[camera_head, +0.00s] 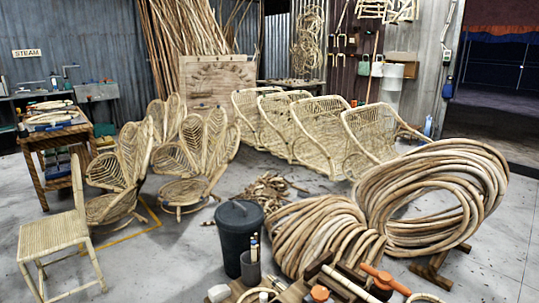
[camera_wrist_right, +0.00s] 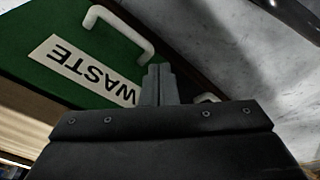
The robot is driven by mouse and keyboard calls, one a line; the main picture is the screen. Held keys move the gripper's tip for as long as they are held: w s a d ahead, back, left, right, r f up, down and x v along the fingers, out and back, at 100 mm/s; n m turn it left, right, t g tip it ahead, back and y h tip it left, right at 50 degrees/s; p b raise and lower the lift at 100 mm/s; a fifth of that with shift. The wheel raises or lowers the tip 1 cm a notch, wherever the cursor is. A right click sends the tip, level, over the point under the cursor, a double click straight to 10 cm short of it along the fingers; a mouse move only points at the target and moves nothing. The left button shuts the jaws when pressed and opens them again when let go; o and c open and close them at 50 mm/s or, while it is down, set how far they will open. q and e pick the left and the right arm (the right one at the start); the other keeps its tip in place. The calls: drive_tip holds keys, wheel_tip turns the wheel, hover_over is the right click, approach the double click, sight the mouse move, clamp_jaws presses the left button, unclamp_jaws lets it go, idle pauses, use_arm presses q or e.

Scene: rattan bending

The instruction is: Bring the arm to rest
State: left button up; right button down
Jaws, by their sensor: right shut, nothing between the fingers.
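My right gripper (camera_wrist_right: 158,82) shows in the right wrist view, its two grey fingers together with nothing between them. Beyond the fingertips is a green surface (camera_wrist_right: 62,28) with a white label (camera_wrist_right: 85,68) reading WASTE, seen upside down and partly covered by the fingers. A white curved handle (camera_wrist_right: 125,30) is fixed to the green surface. I cannot tell how far the fingertips are from it. Neither gripper nor arm shows in the head view, and my left gripper is in no view.
A bench with orange-handled clamps (camera_head: 384,279) is at the bottom of the head view. A dark lidded bin (camera_head: 238,238) stands beside it. Rattan coils (camera_head: 440,195) are at right, rattan chairs (camera_head: 195,160) at left and centre.

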use_arm(q)
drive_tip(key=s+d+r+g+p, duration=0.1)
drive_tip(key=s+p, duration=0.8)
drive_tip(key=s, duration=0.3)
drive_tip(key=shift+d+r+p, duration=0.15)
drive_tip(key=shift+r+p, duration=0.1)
drive_tip(key=shift+p, duration=0.1)
use_arm(e)
drive_tip(key=s+a+r+g, duration=0.1)
drive_tip(key=s, duration=1.1)
drive_tip(key=shift+a+r, duration=0.15)
drive_tip(key=shift+r, duration=0.1)
